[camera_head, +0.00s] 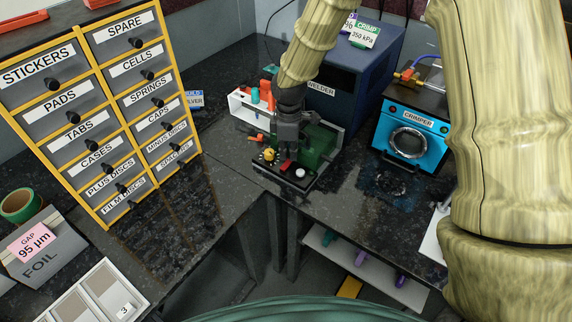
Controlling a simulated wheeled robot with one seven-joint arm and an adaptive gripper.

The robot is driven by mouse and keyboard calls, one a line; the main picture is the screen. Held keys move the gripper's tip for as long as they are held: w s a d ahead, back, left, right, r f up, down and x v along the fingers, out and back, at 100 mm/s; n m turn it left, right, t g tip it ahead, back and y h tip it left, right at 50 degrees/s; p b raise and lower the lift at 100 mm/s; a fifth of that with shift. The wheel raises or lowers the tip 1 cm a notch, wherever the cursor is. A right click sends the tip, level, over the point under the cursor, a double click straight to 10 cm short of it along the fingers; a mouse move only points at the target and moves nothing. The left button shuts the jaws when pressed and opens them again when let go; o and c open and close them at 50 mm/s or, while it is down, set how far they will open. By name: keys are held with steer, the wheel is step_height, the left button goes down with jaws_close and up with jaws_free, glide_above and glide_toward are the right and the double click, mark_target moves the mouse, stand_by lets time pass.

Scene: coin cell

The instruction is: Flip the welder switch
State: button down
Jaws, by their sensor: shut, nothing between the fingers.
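The welder (375,75) is a dark blue box with a WELDER label at the back of the bench. In front of it is a dark control panel (272,177) with a yellow knob (269,154), a small red part (286,166) that looks like a switch, and a white round button (300,173). My gripper (287,150) is dark, shut and empty, pointing down just behind the red part. I cannot tell whether it touches the panel, nor which way the switch is set. My gripper and arm hide part of the welder.
A green block (321,143) stands right beside my gripper, and a white rack (246,110) with an orange-handled tool is to its left. A blue crimper (413,130) stands to the right. A yellow-framed drawer cabinet (88,125) stands at left. Bare bench lies between cabinet and panel.

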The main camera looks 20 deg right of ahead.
mark_target(289, 162)
steer(key=shift+f, duration=0.75)
stand_by(0.6)
steer(key=shift+r+p, duration=2.95)
steer(key=shift+r, duration=0.6)
steer(key=shift+s, duration=0.1)
